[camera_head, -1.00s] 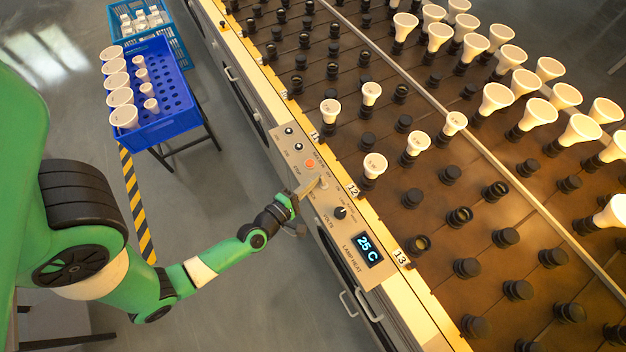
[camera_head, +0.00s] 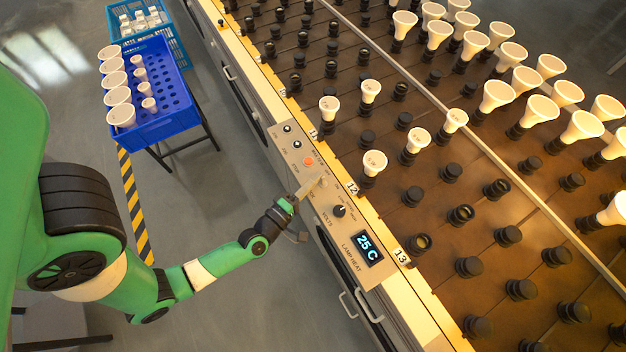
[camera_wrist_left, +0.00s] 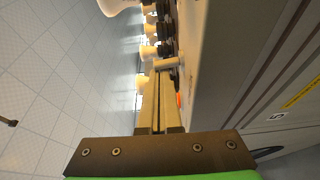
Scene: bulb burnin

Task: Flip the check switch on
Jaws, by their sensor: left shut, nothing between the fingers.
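The control panel (camera_head: 355,245) runs along the near edge of the lamp rack. The check switch appears to be the small lever near the panel's middle; in the left wrist view a short pale lever (camera_wrist_left: 166,64) stands just beyond my fingertips. My left gripper (camera_head: 316,182) is shut and empty, with its tips over the panel below the orange button (camera_head: 309,161). It also shows in the left wrist view (camera_wrist_left: 160,78). The fingers partly hide the switch in the head view, so I cannot tell its position or whether they touch it. My right gripper is out of view.
A black knob (camera_head: 339,211) and a "25 C" display (camera_head: 368,250) lie nearer on the panel. Several white bulbs (camera_head: 374,162) stand in sockets behind it. A blue crate (camera_head: 160,128) with bulbs stands at the left.

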